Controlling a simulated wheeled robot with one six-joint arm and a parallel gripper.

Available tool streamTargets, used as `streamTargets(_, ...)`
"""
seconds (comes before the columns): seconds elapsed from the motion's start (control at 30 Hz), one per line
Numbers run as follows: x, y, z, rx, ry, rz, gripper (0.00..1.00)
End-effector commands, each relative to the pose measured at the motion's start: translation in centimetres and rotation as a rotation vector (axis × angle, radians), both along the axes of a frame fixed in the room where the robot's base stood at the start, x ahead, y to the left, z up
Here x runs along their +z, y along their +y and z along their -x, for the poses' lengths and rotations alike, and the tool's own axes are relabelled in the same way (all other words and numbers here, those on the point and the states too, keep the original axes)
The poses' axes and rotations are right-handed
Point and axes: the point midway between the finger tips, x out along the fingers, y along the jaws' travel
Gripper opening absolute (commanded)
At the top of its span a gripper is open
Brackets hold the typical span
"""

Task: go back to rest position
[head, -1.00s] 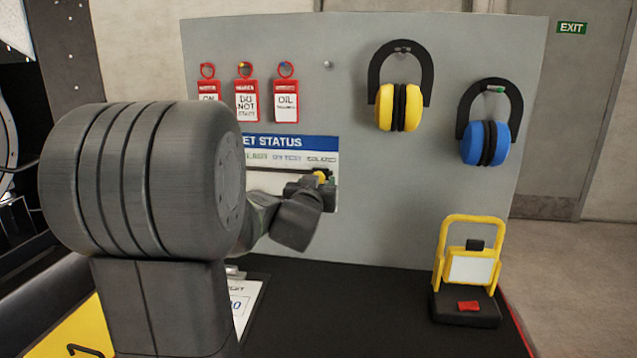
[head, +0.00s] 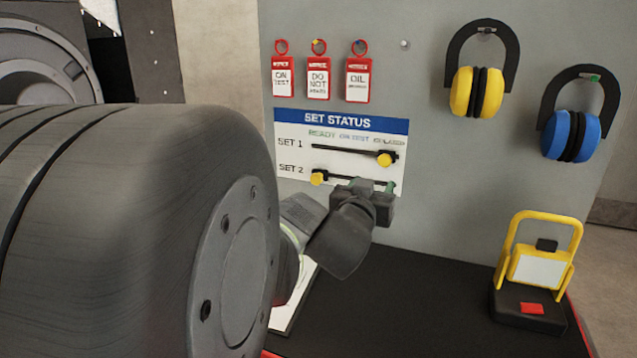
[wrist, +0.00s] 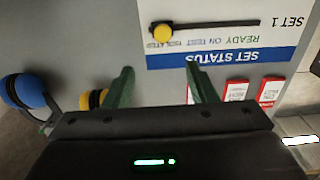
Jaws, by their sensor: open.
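The knob also shows in the wrist view (wrist: 162,33), apart from the fingers. The SET 2 yellow knob (head: 318,177) is at the left end of its slot. My gripper hides that slot's right end.
Three red tags (head: 318,80) hang above the panel. Yellow earmuffs (head: 476,92) and blue earmuffs (head: 571,135) hang at right. A yellow-framed stand (head: 540,268) is on the black bench (head: 425,300). A white sheet (head: 290,310) lies partly behind my arm.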

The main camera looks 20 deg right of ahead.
Motion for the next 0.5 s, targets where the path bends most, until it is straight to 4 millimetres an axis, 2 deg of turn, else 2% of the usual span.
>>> streamTargets(0.27, 0.0, -0.1, -0.1, 0.000, 0.000, 0.000, 0.52)
streamTargets(0.5, -0.1, -1.4, -1.9, 0.000, 0.002, 0.000, 0.52)
